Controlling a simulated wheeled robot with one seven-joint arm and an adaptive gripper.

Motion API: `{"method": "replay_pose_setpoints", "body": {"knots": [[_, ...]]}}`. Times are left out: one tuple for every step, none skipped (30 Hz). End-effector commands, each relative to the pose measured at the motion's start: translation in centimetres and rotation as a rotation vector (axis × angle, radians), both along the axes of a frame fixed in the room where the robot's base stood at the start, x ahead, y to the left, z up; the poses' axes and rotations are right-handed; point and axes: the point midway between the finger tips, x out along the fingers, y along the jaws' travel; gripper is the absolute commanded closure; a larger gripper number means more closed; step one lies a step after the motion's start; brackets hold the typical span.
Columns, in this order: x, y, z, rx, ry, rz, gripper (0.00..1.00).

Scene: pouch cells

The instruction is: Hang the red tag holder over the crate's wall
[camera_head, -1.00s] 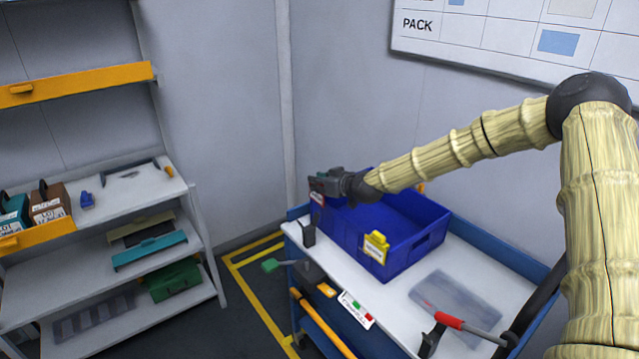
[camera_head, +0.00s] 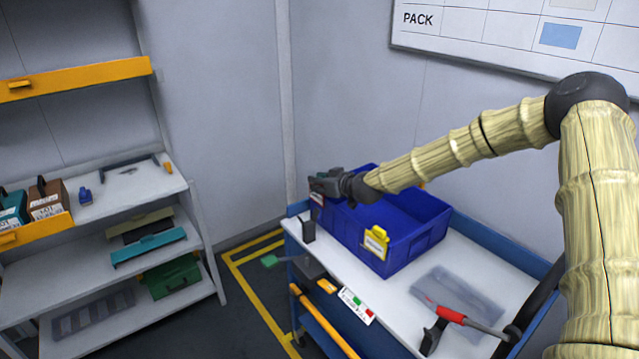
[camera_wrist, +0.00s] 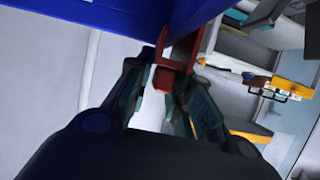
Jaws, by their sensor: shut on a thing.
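The blue crate (camera_head: 415,237) stands on the cart, its open top facing up. My gripper (camera_head: 318,188) is at the crate's far left corner, level with the top of the wall. In the wrist view my gripper (camera_wrist: 172,98) is shut on the red tag holder (camera_wrist: 184,54), which sits between the fingers and reaches up against the blue crate wall (camera_wrist: 95,14). In the head view only a small pale and red patch of the holder (camera_head: 317,199) shows below the fingers. I cannot tell whether its hook straddles the wall.
A yellow tag holder (camera_head: 376,242) hangs on the crate's front wall. A dark upright block (camera_head: 308,230) stands on the cart top (camera_head: 400,285) near the gripper. Shelves stand at left.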

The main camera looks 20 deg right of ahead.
Motion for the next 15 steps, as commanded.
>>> {"method": "replay_pose_setpoints", "body": {"knots": [[0.00,0.00,-0.18,0.000,0.000,0.000,0.95],[0.01,0.00,-0.24,0.000,0.000,0.000,0.95],[0.01,0.00,-0.32,0.000,0.000,0.000,0.95],[0.01,-0.01,-0.37,0.000,0.000,0.000,0.95],[0.01,0.00,-0.43,0.000,0.000,0.000,0.95],[0.01,0.00,-0.50,0.000,0.000,0.000,0.95],[0.00,-0.01,-0.56,0.000,0.000,0.000,0.95],[0.00,-0.01,-0.62,0.000,0.000,0.000,0.95],[0.00,-0.01,-0.69,0.000,0.000,0.000,0.95],[0.00,-0.01,-0.75,0.000,0.000,0.000,0.95],[0.00,0.00,-0.80,-0.001,0.000,0.000,0.95],[0.00,-0.01,-0.88,-0.001,0.000,0.000,0.95],[0.00,-0.01,-0.93,-0.001,0.000,0.000,0.95],[0.01,0.00,-0.99,-0.001,0.000,0.000,0.95],[0.00,-0.01,-1.06,-0.001,0.000,0.000,0.95]]}}
